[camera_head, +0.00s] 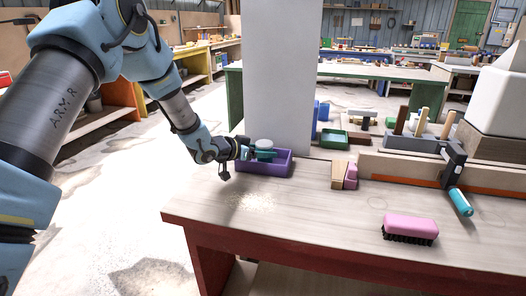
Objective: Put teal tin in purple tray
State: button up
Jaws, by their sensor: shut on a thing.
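The teal tin (264,154) with a pale round top is over the purple tray (279,168), within its outline in this view. I cannot tell whether it touches the tray's floor. The purple tray sits at the far left corner of the workbench. My gripper (247,152) reaches in from the left and is shut on the tin's left side. My gripper's fingers are small and partly hidden at this distance.
A grey column (276,70) stands just behind the tray. A green tray (333,136), a wooden block with a pink part (350,176), a pink brush (410,229) and a clamp with a teal handle (460,201) lie to the right. The front-left bench top is clear.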

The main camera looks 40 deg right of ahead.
jog(key=shift+f, duration=0.1)
jog(key=shift+f, duration=0.15)
jog(key=o, duration=1.2)
jog(key=shift+o, duration=0.2)
